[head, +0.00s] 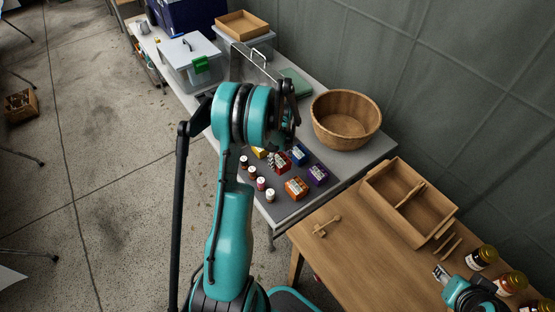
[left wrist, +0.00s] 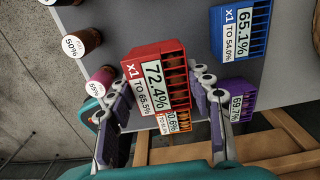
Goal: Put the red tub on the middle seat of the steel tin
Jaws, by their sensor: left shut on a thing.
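The red tub, a red box with a white 72.4% label, sits between my left gripper's fingers (left wrist: 158,90) in the left wrist view (left wrist: 176,58). My left gripper is shut on it. In the head view the red tub (head: 281,161) shows just below my left gripper (head: 287,138), which is partly hidden by its own wrist. I cannot tell if the tub is clear of the dark mat. My right gripper (head: 440,273) is at the lower right, its jaws too small to read. I cannot pick out the steel tin for certain; my left arm hides part of the table.
A blue tub (head: 300,154), purple tub (head: 318,175) and orange tub (head: 297,188) stand close by on the mat, with several small jars to their left. A wooden bowl (head: 345,120) stands behind. A wooden divided tray (head: 408,202) is on the right table.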

